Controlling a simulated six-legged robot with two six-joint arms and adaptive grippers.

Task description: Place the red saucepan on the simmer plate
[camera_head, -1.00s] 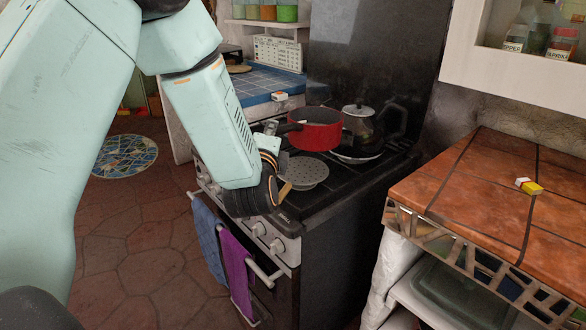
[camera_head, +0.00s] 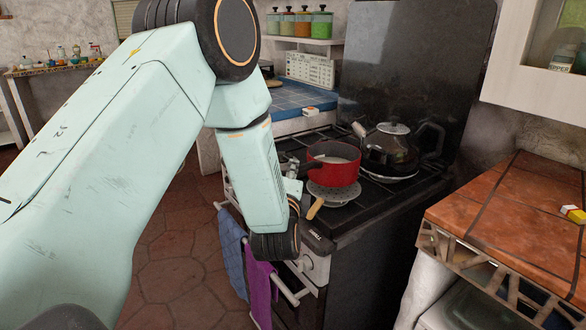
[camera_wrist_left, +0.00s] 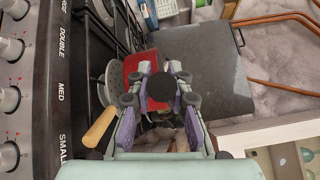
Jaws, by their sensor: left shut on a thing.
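The red saucepan (camera_head: 334,174) is upright over the rear part of the simmer plate (camera_head: 345,194), a grey perforated disc with a wooden handle (camera_head: 315,208) on the stove's front. I cannot tell whether its base touches the plate. My left gripper (camera_head: 294,172) is shut on the saucepan's handle, left of the pan and mostly hidden by my arm. In the left wrist view, the gripper (camera_wrist_left: 160,88) covers part of the red saucepan (camera_wrist_left: 133,66). The plate's edge and wooden handle (camera_wrist_left: 100,127) show to its left. My right gripper is not in view.
A glass kettle (camera_head: 390,150) stands on the burner right behind the saucepan. A dark upright panel (camera_head: 415,60) rises behind the stove. A tiled counter (camera_head: 500,210) lies to the right. Blue and purple towels (camera_head: 260,290) hang on the oven rail.

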